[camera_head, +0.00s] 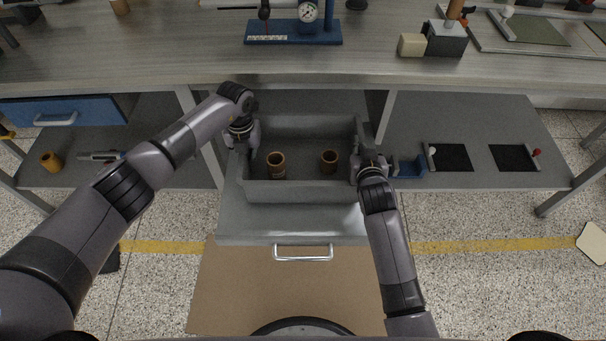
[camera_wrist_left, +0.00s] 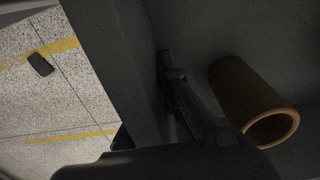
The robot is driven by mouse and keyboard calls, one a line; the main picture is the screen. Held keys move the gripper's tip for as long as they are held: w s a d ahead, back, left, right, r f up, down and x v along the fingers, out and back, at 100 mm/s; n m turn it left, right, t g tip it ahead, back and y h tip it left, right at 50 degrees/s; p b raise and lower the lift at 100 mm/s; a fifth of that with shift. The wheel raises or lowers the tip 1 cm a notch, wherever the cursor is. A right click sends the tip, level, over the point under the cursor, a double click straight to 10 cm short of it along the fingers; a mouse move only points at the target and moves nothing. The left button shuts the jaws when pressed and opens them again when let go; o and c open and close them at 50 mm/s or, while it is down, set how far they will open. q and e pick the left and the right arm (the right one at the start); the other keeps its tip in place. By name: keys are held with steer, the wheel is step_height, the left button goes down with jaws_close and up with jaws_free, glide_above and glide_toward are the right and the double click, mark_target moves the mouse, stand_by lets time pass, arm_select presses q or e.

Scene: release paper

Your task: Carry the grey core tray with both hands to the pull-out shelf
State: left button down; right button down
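The grey core tray (camera_head: 310,191) is an open box under the bench, on or just above the pull-out shelf (camera_head: 285,224); I cannot tell whether it touches. Two brown cores stand inside: a left one (camera_head: 277,164) and a right one (camera_head: 329,161). The left wrist view shows one core (camera_wrist_left: 250,100) beside the tray wall (camera_wrist_left: 132,60). My left gripper (camera_head: 243,147) is at the tray's left wall, one finger inside against it, and looks shut on it. My right gripper (camera_head: 368,174) straddles the right wall; its grip is unclear.
The bench top (camera_head: 150,50) overhangs behind. A metal handle (camera_head: 303,256) is on the shelf's front. A blue holder (camera_head: 408,167) and dark plates (camera_head: 450,158) lie right of my right gripper. A blue drawer (camera_head: 65,111) is at left.

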arm_select(q)
steer(key=shift+f+b, duration=0.5)
steer(key=shift+f, duration=0.2)
arm_select(e)
steer(key=shift+f, duration=0.65)
arm_select(q)
steer(key=c, duration=1.8)
jaws_free()
steer(key=shift+r, duration=0.1)
arm_select(e)
steer(key=c, duration=1.8)
jaws_free()
arm_select(q)
steer(key=shift+r, duration=0.15)
arm_select(e)
steer(key=shift+r, duration=0.25)
